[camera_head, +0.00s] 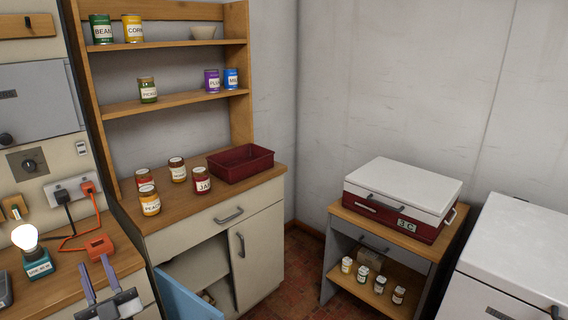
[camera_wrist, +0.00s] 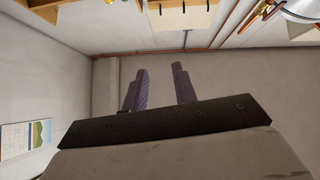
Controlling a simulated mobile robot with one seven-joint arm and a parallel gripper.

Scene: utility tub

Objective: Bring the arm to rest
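My gripper (camera_head: 95,263) shows at the bottom left of the head view, in front of the wooden counter at the left. Its two purple-grey fingers point up and stand apart with nothing between them. In the wrist view my gripper (camera_wrist: 160,69) also has its fingers apart and empty, with a bare pale wall behind them. Most of the arm is out of view.
A lamp (camera_head: 26,238) and an orange plug adaptor (camera_head: 95,246) sit on the left counter near my gripper. A cabinet at the middle holds several jars and a red tray (camera_head: 241,164). Its blue door (camera_head: 184,294) stands open. A red-and-white box (camera_head: 403,191) sits at right.

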